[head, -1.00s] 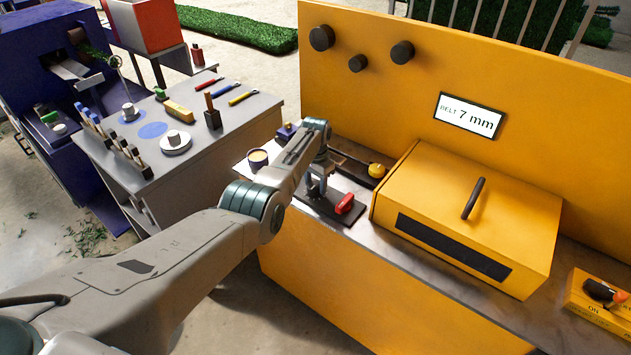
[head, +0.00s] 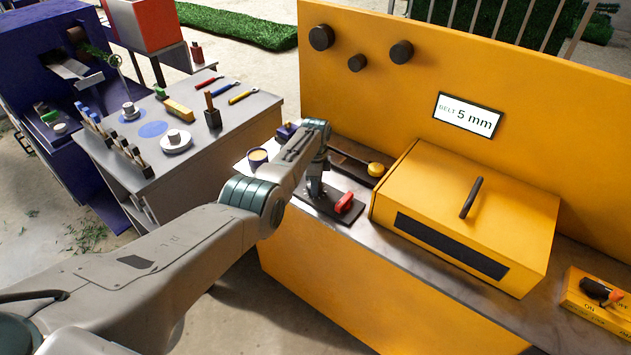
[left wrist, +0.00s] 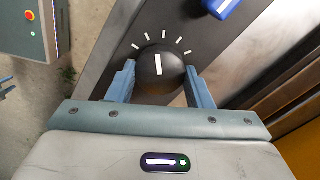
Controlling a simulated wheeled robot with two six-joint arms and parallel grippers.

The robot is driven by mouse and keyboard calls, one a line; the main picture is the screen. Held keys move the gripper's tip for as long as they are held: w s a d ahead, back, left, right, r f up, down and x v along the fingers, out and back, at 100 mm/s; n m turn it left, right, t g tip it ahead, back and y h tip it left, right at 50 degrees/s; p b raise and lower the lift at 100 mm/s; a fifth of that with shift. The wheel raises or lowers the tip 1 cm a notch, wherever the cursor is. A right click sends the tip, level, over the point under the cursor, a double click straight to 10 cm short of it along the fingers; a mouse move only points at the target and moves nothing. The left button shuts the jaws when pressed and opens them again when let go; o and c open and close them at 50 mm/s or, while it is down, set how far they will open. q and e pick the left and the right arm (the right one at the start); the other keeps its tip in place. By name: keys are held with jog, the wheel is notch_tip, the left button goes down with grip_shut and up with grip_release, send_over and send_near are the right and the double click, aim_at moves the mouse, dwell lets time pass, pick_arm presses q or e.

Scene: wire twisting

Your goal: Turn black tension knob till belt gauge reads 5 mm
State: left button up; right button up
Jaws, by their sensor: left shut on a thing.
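The belt gauge (head: 468,115) on the yellow back panel reads 5 mm. The black tension knob (left wrist: 160,70) sits between the blue fingers of my left gripper in the left wrist view, with its white pointer line near upright below an arc of white tick marks. My left gripper (head: 316,188) is shut on the knob, and it also shows in the left wrist view (left wrist: 160,80). In the head view my own wrist and fingers hide the knob. My right gripper is not in view.
Close to my left gripper are a red handle (head: 344,203) on the dark plate, a yellow knob (head: 376,169) and a cup (head: 258,158). A yellow box lid with a black handle (head: 471,197) stands to the right. A grey tool table (head: 200,150) is at left.

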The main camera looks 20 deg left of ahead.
pick_arm(q)
jog(key=shift+r+m, duration=0.1)
jog(key=shift+m, duration=1)
jog(key=o, duration=1)
jog(key=shift+r, duration=0.35)
notch_tip(320, 180, up, 10)
jog(key=shift+r, duration=0.1)
